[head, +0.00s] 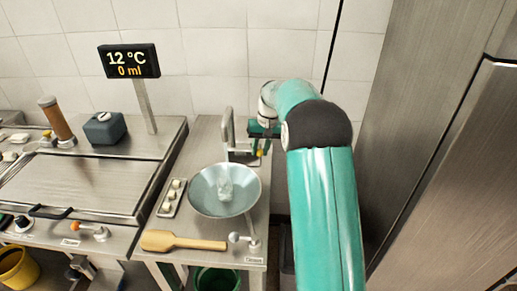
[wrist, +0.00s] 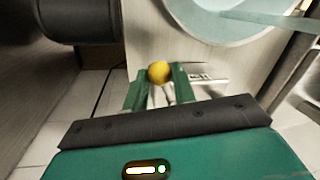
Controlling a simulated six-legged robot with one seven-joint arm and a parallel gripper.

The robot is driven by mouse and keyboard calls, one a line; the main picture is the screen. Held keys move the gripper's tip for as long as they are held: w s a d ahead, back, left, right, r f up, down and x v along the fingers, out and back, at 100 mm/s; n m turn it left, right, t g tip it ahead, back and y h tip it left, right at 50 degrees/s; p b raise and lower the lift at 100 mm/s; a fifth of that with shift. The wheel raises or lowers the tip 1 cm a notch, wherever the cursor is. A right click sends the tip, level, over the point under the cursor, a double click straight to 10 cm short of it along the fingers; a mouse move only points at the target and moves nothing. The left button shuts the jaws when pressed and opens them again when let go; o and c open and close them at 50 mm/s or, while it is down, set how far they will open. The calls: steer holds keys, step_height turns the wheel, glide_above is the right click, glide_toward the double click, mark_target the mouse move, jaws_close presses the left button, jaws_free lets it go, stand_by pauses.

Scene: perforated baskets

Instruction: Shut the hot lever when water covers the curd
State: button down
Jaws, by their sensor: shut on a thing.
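My gripper (head: 262,148) is at the tap behind the bowl. In the wrist view its green fingers (wrist: 160,88) are shut on a yellow ball knob (wrist: 159,72), apparently a lever end at the tap. Whether this is the hot lever I cannot tell. The grey tap (head: 228,130) stands upright behind a wide pale bowl (head: 203,197). A pale, translucent lump, probably the curd (head: 225,188), sits in the bowl's middle. I cannot make out water over it. The display (head: 129,61) reads 12 °C and 0 ml.
A small tray (head: 163,208) with several pale pieces is left of the bowl. A wooden paddle (head: 190,242) lies in front. A white-knobbed lever (head: 235,237) is at the front edge, above a green bucket (head: 217,279). A steel cabinet (head: 440,130) stands at right.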

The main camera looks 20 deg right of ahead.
steer(key=shift+w+d+n+g+h, duration=0.15)
steer(key=shift+w+d+n+g, duration=0.35)
steer(key=shift+n, duration=1.55)
steer(key=shift+w+d+n+g+h, duration=0.1)
steer(key=shift+w+d+n+g, duration=0.15)
steer(key=shift+w+d+n, duration=1.25)
steer(key=shift+s+d+n+g+h, duration=0.15)
steer(key=shift+s+d+n+g, duration=0.2)
steer(key=shift+n, duration=2.3)
steer(key=c, duration=1.1)
jaws_free()
steer(key=shift+w, duration=0.1)
steer(key=shift+c, duration=0.2)
steer(key=shift+a, duration=0.1)
steer(key=shift+r, duration=0.1)
